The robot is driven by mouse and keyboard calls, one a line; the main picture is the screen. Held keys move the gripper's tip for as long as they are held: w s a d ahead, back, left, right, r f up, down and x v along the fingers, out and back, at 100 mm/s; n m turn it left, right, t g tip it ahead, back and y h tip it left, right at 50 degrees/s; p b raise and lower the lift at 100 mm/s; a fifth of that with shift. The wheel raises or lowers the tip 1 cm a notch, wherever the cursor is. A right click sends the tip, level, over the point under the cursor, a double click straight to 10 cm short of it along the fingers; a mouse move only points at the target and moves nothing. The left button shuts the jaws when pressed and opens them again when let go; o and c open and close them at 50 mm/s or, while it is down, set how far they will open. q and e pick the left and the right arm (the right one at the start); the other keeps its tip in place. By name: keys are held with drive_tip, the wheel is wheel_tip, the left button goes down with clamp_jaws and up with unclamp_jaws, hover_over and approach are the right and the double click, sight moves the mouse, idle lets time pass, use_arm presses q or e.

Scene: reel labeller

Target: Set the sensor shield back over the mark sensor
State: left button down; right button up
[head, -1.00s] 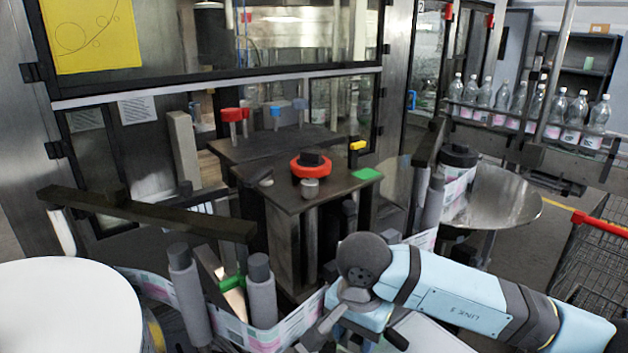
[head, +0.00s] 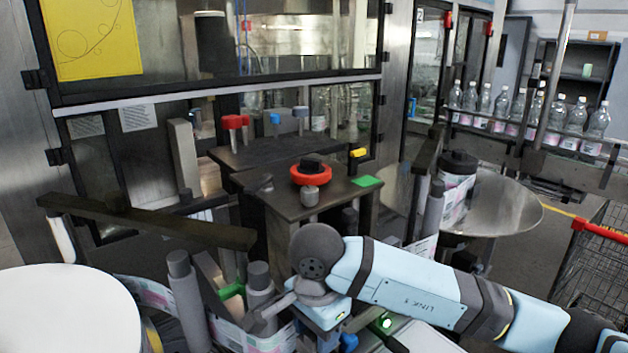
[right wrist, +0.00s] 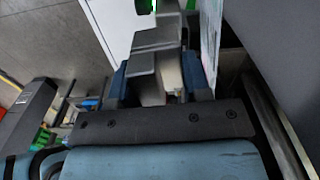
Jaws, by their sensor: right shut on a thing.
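My right gripper (right wrist: 160,88) is shut on a grey bent sheet-metal piece (right wrist: 146,66), which looks like the sensor shield. The piece lies between the two blue fingers in the right wrist view. In the head view the same gripper (head: 296,308) is low in the middle, and the grey piece (head: 268,313) sticks out to its left beside the grey rollers. A green block (head: 232,290), perhaps the mark sensor, sits between two rollers just left of the piece. The shield appears apart from it, but the exact gap is unclear. My left gripper is out of view.
Grey rollers (head: 186,295) (head: 259,284) and the label web (head: 150,292) crowd the space around the gripper. A dark bar (head: 160,222) crosses at left above a white disc (head: 60,310). The machine table (head: 285,195) with a red ring stands behind. A steel turntable (head: 508,210) is at right.

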sight(307, 349)
drive_tip(key=shift+a+r, duration=0.2)
drive_tip(key=shift+a, duration=0.25)
drive_tip(key=shift+a+m, duration=0.1)
drive_tip(key=shift+m, duration=0.2)
drive_tip(key=shift+a+r+b, duration=0.1)
drive_tip(key=shift+a+b, duration=0.05)
drive_tip(key=shift+b, duration=0.15)
drive_tip(key=shift+s+a+r, duration=0.1)
drive_tip(key=shift+a, duration=0.05)
drive_tip(key=shift+f+b, duration=2.45)
drive_tip(key=shift+b, duration=0.15)
